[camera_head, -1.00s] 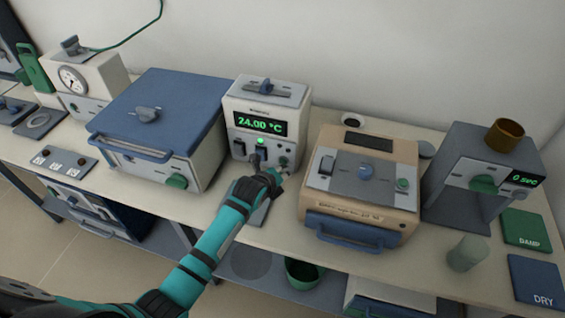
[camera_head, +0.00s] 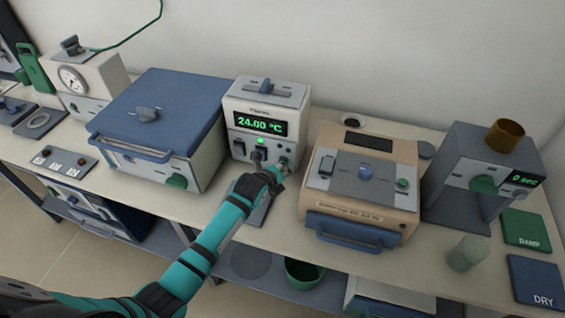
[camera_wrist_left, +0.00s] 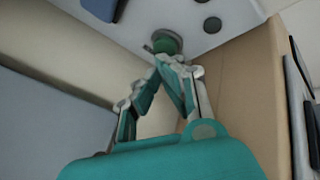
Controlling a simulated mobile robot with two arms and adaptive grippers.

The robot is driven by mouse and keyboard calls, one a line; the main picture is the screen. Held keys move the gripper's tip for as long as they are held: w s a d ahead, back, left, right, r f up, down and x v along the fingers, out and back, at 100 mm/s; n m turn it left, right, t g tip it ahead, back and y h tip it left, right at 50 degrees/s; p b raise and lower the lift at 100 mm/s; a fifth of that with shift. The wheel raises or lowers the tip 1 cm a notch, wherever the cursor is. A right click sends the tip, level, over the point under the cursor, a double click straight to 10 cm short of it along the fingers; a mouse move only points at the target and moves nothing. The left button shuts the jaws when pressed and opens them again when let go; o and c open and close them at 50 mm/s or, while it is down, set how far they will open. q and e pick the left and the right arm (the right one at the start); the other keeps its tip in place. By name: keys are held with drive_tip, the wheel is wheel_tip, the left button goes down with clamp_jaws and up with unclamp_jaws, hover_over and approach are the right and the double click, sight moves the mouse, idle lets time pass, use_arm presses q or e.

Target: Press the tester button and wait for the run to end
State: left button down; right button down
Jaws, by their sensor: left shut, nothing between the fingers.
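The tester with the green 24.00 °C display (camera_head: 259,124) stands upright in the middle of the bench. Its front carries a dark knob and small buttons. My left gripper (camera_head: 281,171) is at the lower right of that front, its fingers shut and empty. In the left wrist view, the shut fingertips (camera_wrist_left: 166,62) are right at a round green button (camera_wrist_left: 165,42) on a pale panel; I cannot tell whether they touch it. In the head view the fingers partly cover the button area. My right gripper is not in view.
A blue-lidded furnace (camera_head: 163,100) stands close to the left of the tester. A tan box (camera_head: 325,205) with a blue handle stands close to the right. Further right are a grey device (camera_head: 466,200) with a small display, and DAMP (camera_head: 527,229) and DRY (camera_head: 537,280) mats.

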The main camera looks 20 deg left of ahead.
use_arm(q)
drive_tip(key=shift+w, duration=0.45)
idle(0.6)
drive_tip(key=shift+s+r+p, duration=0.1)
drive_tip(key=shift+s+p, duration=0.45)
drive_tip(key=shift+s, duration=0.35)
drive_tip(key=shift+s+p, duration=0.45)
drive_tip(key=shift+p, duration=0.2)
drive_tip(key=s+p, duration=0.2)
drive_tip(key=shift+s+a, duration=0.1)
drive_tip(key=shift+s, duration=0.25)
drive_tip(key=shift+s+p, duration=0.35)
drive_tip(key=shift+s, duration=0.35)
